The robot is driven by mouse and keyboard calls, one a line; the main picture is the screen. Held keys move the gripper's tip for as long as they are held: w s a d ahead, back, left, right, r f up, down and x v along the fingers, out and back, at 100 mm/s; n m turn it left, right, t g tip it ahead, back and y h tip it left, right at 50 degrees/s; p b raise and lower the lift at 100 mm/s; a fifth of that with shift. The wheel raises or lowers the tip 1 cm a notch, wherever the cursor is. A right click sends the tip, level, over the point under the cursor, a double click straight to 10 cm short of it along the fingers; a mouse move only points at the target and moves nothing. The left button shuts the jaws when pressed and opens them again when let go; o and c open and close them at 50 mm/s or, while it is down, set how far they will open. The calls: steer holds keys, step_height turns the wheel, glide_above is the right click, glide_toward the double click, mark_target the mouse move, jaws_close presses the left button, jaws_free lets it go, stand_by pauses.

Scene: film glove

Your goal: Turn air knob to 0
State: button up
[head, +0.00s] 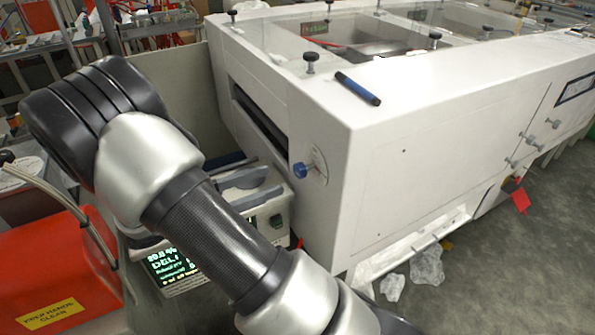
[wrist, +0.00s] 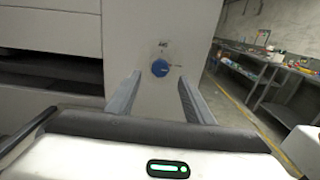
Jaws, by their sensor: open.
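The air knob (head: 300,170) is a small blue knob on the narrow end face of the large white machine (head: 400,140). In the wrist view the blue knob (wrist: 160,68) sits on a white panel, with a small "AIR" label above it and faint dial marks too small to read. My gripper (wrist: 158,88) is open, its two grey fingers on either side of the knob in the picture. The fingers appear apart from the knob, with nothing between them.
A device with a lit green display (head: 170,268) stands below and left of the knob, partly behind my arm. A dark blue marker (head: 357,88) lies on the machine's top. Workbenches (wrist: 275,80) stand at the right in the wrist view.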

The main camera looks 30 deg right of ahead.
mark_target(296, 171)
steer(key=d, duration=0.9)
steer(key=shift+w+d, duration=0.15)
steer(key=shift+d, duration=0.1)
steer(key=shift+c, duration=0.5)
steer(key=c, duration=1)
steer(key=shift+o, duration=0.3)
